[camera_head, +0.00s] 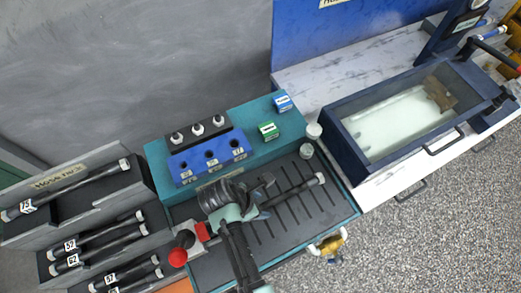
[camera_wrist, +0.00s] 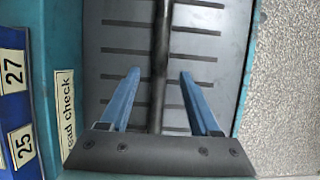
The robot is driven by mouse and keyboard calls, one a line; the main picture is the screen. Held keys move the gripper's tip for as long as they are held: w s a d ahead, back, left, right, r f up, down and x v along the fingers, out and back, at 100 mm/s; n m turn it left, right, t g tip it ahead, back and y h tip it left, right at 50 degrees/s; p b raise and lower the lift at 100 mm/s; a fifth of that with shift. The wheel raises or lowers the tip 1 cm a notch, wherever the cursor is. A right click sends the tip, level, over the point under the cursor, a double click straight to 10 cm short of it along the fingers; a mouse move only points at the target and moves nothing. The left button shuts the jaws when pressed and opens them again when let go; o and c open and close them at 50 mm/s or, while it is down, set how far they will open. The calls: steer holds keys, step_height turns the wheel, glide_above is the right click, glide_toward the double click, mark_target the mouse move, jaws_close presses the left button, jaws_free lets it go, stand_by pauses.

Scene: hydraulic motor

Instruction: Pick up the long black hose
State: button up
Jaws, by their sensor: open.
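A black hose (camera_head: 297,189) lies across the dark slotted tray of the teal workstation, its pale end fitting toward the right. My gripper (camera_head: 266,196) is over the tray at the hose, pointing down. In the wrist view, the hose (camera_wrist: 161,50) runs lengthwise between the two blue fingers of my open gripper (camera_wrist: 159,73). A gap shows on both sides of the hose. My gripper and arm hide the rest of the hose in the head view. More black hoses with number tags lie on the hose rack (camera_head: 62,182) at the left, the longest-looking one (camera_head: 75,186) on the top tier.
A blue block (camera_head: 205,158) with holes stands behind the tray. A red knob (camera_head: 178,257) is left of my arm. A water tank (camera_head: 352,151) stands at the right.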

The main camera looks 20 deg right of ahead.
mark_target(265, 206)
steer(key=shift+x, duration=1.25)
jaws_close()
steer(key=shift+w, duration=0.1)
stand_by(0.3)
